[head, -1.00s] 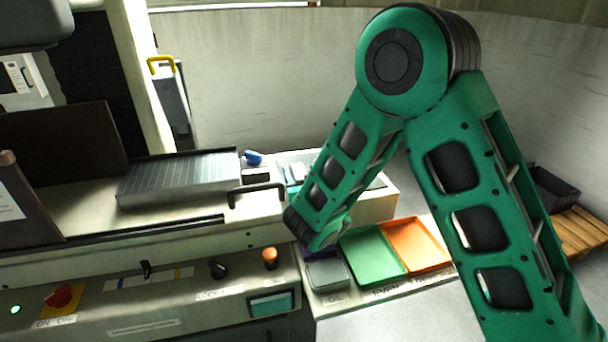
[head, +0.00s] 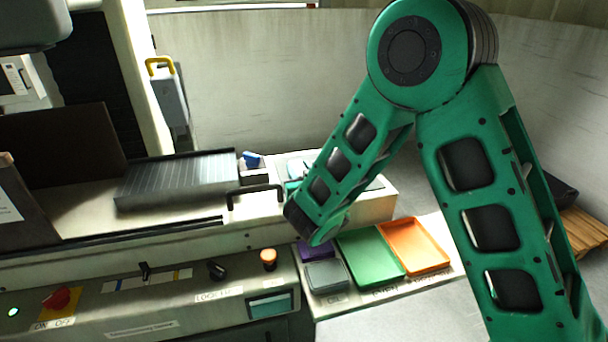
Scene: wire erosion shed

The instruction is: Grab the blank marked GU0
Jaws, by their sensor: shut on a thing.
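My green arm reaches down from the upper right, and its lower end stands over the left side of the coloured trays. My gripper is hidden behind or beyond this arm, so neither its jaws nor anything in them can be seen. Small pale and teal blocks (head: 296,168) lie on the machine's light top, partly covered by my arm. A small blue piece (head: 251,160) sits at the far end of the ribbed grey plate. No GU0 mark can be read on any piece.
A purple tray (head: 318,251), grey tray (head: 325,275), green tray (head: 371,257) and orange tray (head: 414,246) stand on a pale shelf. A black handle (head: 256,192) rises from the machine front. The control panel (head: 150,300) has several knobs. A wooden pallet (head: 588,232) lies far right.

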